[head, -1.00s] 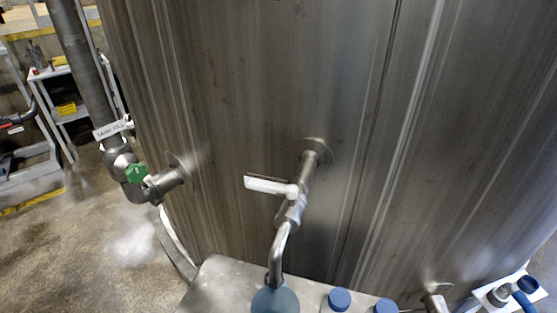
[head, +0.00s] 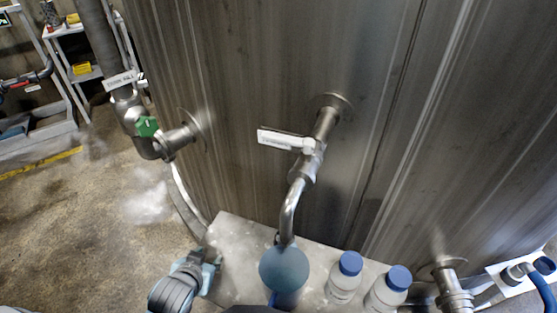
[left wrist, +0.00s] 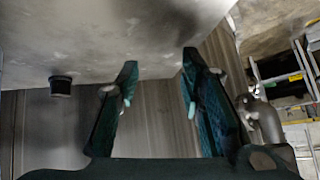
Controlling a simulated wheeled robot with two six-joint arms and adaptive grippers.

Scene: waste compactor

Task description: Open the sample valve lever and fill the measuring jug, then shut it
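The sample valve lever (head: 284,140) is a white labelled handle pointing left, crosswise to the metal valve pipe (head: 310,165) on the tank. The bent spout (head: 291,212) runs down to the measuring jug (head: 284,267), a bluish vessel on the pale stand. I cannot tell from above whether liquid is in it. My left gripper (head: 213,266) is at the stand's left edge, left of the jug and well below the lever, touching neither. In the left wrist view its two fingers (left wrist: 160,75) are apart with nothing between them.
Two white bottles with blue caps, one here (head: 344,278), stand right of the jug. A green-handled valve (head: 147,127) sticks out at left. Another pipe fitting (head: 451,285) is at lower right. The space between stand and lever on the left is clear.

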